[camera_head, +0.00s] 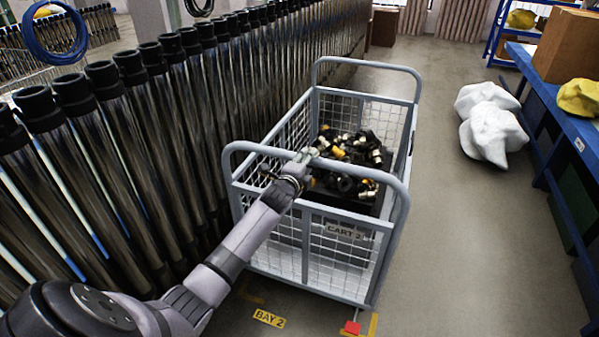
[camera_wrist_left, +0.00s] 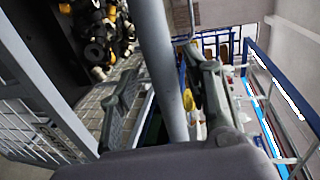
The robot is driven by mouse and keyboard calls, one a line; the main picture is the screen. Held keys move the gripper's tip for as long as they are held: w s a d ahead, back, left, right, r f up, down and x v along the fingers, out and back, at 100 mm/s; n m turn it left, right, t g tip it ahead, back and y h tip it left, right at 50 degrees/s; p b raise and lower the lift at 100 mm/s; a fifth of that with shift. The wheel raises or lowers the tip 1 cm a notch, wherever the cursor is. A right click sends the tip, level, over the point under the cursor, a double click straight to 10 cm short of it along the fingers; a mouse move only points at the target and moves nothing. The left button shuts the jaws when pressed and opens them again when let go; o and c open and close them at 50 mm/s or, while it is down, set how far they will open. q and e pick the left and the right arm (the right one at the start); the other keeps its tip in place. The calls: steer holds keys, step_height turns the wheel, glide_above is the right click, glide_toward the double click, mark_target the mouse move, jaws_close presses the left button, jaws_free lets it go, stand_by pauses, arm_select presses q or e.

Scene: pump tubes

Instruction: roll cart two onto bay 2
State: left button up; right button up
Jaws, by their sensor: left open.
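Cart two is a grey wire-mesh cart (camera_head: 334,258) with a "CART 2" plate, standing upright in the middle of the head view. Its near tubular handle (camera_head: 384,178) also crosses the left wrist view (camera_wrist_left: 160,60). My left gripper (camera_head: 308,157) is open at this handle, with the bar between its fingers in the wrist view. The "BAY 2" floor label (camera_head: 269,318) lies just in front of the cart. Yellow corner marks (camera_head: 373,324) show by its near end; the cart hides the rest of the bay. My right gripper is out of view.
Black and brass fittings (camera_head: 352,150) fill a dark bin in the cart. A long row of pump tubes (camera_head: 130,150) stands close on the left. White sacks (camera_head: 487,122) lie by the blue bench (camera_head: 560,110) on the right. The floor between cart and bench is clear.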

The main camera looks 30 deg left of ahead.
arm_select(q)
steer(key=v, duration=1.1)
